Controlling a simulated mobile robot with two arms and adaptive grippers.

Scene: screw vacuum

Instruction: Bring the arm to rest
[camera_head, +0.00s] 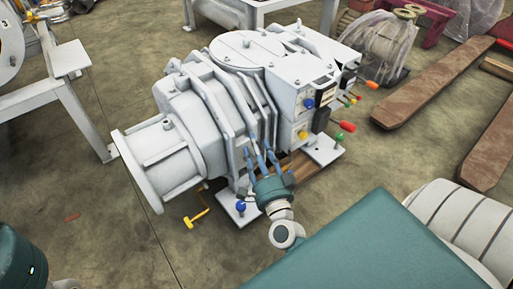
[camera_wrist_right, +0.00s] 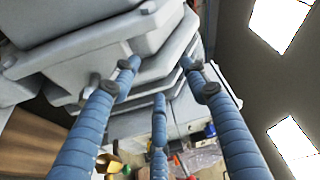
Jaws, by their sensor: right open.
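My right gripper (camera_head: 259,157) is in front of the ribbed side of a large grey-white screw vacuum machine (camera_head: 190,110). Its blue fingers are spread and nothing is between them. In the right wrist view the open fingers of my right gripper (camera_wrist_right: 162,75) point toward the stacked grey ribs of the machine (camera_wrist_right: 150,45). Whether a fingertip touches the ribs, I cannot tell. A teal part of my left arm shows at the lower left corner of the head view; my left gripper is out of view.
Screwdrivers with coloured handles, such as a red one (camera_head: 347,127), stick out from the machine's right side. A yellow hammer-like tool (camera_head: 196,217) lies by its base. White tables (camera_head: 75,60) stand at left and back. Brown beams (camera_head: 430,85) lie at right. Floor at lower left is mostly clear.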

